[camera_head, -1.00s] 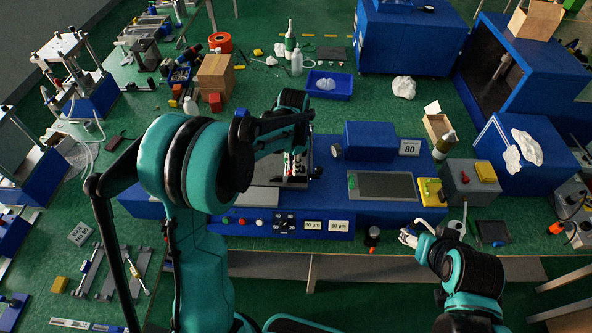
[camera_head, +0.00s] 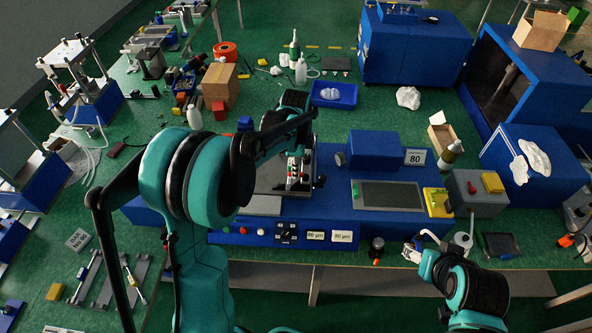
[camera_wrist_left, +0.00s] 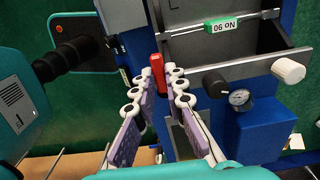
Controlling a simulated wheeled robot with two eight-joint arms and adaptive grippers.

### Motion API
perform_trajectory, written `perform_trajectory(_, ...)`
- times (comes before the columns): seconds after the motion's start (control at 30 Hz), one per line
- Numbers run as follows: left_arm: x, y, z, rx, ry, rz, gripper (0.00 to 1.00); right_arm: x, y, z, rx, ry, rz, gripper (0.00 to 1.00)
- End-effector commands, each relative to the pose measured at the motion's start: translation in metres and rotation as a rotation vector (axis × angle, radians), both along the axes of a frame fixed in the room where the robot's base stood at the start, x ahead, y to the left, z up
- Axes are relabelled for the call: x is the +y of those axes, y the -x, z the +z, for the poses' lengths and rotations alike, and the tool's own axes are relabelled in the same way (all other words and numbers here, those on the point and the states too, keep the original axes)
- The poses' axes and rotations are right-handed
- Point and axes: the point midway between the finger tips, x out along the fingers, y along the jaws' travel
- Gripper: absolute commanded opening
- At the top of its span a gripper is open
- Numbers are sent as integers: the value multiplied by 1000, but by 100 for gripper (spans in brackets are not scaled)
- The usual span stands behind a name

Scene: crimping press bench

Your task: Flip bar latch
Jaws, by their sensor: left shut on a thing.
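My left gripper (camera_head: 293,172) reaches over the blue press bench (camera_head: 262,237) in the head view. In the left wrist view its two purple-padded fingers (camera_wrist_left: 158,92) come together around the lower end of a red handle (camera_wrist_left: 157,68). The gripper is shut on this handle, which stands up between the fingertips. A grey bar with a white knob (camera_wrist_left: 289,70) lies to the right of the handle and apart from the fingers. My right gripper (camera_head: 411,253) is in front of the bench at the right, too small to read its opening.
A pressure gauge (camera_wrist_left: 240,98) sits right of the left fingers on a blue block. A yellow-topped control box (camera_head: 474,194) and a blue bin (camera_head: 333,94) stand on the green table.

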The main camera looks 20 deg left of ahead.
Motion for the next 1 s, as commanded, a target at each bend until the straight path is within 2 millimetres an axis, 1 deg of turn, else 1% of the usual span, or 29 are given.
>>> perform_trajectory(0.4, 0, -1, 1, -2, 0, -6, 0, 0, 0, 0, 0, 0, 0, 60)
perform_trajectory(0.43, 0, -1, 1, -2, 0, -6, 20, 0, 0, 0, 0, 0, 0, 60)
perform_trajectory(0.47, 0, -1, 1, -2, 0, -6, 27, 0, 0, 0, 0, 0, 0, 60)
perform_trajectory(0.5, 0, -1, 1, -2, 0, -6, 33, 0, 0, 0, 0, 0, 0, 60)
perform_trajectory(0.83, 0, 0, 3, -1, 0, -5, 33, 0, 0, 0, 0, 0, 0, 60)
perform_trajectory(0.93, 0, 0, 13, -1, 0, -5, 33, 0, 0, 0, 0, 0, 0, 60)
perform_trajectory(1.0, 0, 0, 25, -1, 0, -5, 33, 0, 0, 0, 0, 0, 0, 60)
